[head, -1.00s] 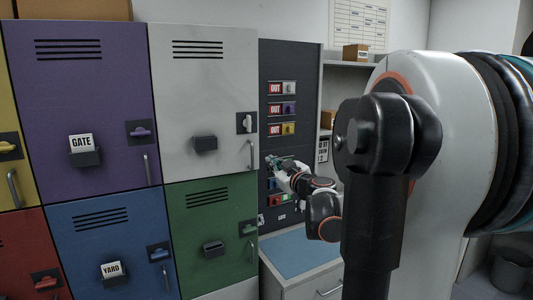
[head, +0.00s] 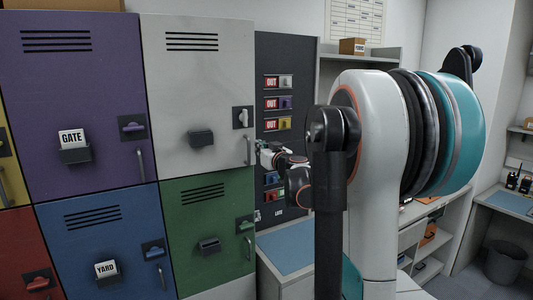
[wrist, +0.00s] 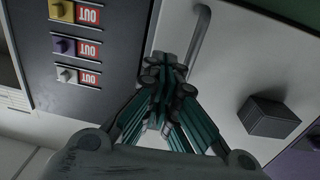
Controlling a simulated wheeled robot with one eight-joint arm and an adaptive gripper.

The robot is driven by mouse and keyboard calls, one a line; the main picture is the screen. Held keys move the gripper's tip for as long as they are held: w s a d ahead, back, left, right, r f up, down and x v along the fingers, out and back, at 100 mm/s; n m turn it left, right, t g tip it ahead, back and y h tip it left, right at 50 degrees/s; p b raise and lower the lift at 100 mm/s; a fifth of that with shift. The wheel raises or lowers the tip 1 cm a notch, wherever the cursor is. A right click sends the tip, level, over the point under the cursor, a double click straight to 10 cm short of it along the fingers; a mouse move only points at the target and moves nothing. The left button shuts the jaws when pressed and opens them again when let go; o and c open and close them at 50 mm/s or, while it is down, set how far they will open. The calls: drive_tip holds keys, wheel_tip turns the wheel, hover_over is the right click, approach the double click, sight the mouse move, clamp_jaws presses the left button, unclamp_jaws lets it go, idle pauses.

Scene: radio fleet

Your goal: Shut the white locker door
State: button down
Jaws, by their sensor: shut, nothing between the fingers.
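The white locker door (head: 195,90) is at the upper right of the lockers in the head view. It looks about flush with its neighbours; a small gap cannot be ruled out. It carries a vertical handle (head: 249,150), a light latch knob (head: 242,117) and a dark card holder (head: 201,138). My gripper (head: 264,147) is just right of the handle, at the door's right edge. In the wrist view, my shut, empty fingers (wrist: 166,68) overlap the edge of the white door (wrist: 235,65) beside the end of its handle (wrist: 200,32). Contact cannot be told.
A dark panel (head: 285,55) with OUT labels and coloured knobs adjoins the door's right. A blue-topped counter (head: 285,252) lies below it. Purple (head: 70,100), blue (head: 100,235) and green (head: 205,235) locker doors surround the white one. Shelving and a bin (head: 505,262) stand right.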

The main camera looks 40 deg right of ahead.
sight(253, 142)
drive_tip(key=shift+x, duration=1.8)
drive_tip(key=shift+w, duration=0.1)
drive_tip(key=x, duration=0.2)
drive_tip(key=shift+w+d, duration=0.15)
drive_tip(key=shift+w, duration=0.15)
drive_tip(key=shift+s+r, duration=0.1)
drive_tip(key=shift+r, duration=0.05)
